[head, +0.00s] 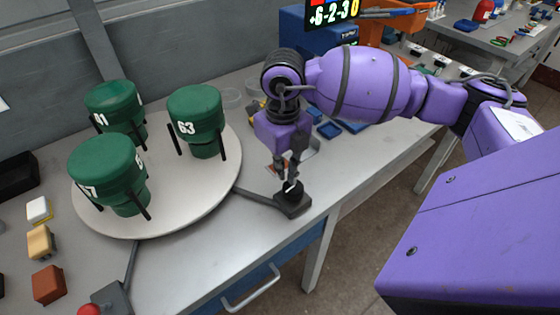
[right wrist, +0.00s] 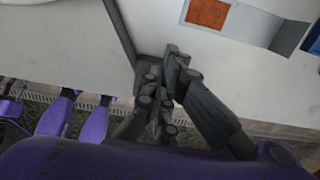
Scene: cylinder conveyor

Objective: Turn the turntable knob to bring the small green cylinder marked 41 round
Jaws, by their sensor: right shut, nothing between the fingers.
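The round grey turntable (head: 215,180) carries three dark green cylinders. The back-left cylinder (head: 110,97) has a partly readable number ending in 1; I cannot tell whether it is 41. The right cylinder (head: 195,105) is marked 63. The front cylinder (head: 105,165) looks largest, and its marking is only partly readable. The black turntable knob (head: 293,198) sits on a dark base at the table's front edge, joined to the turntable by a bar. My right gripper (head: 291,182) points down, shut and empty, at the knob's top; contact is unclear. Its fingers show in the right wrist view (right wrist: 165,85). My left gripper is out of view.
White, tan and brown blocks (head: 40,243) line the left side. A box with a red button (head: 105,300) stands at the front left. Blue trays (head: 328,130) lie behind my right gripper. A drawer handle (head: 250,288) juts from the table front.

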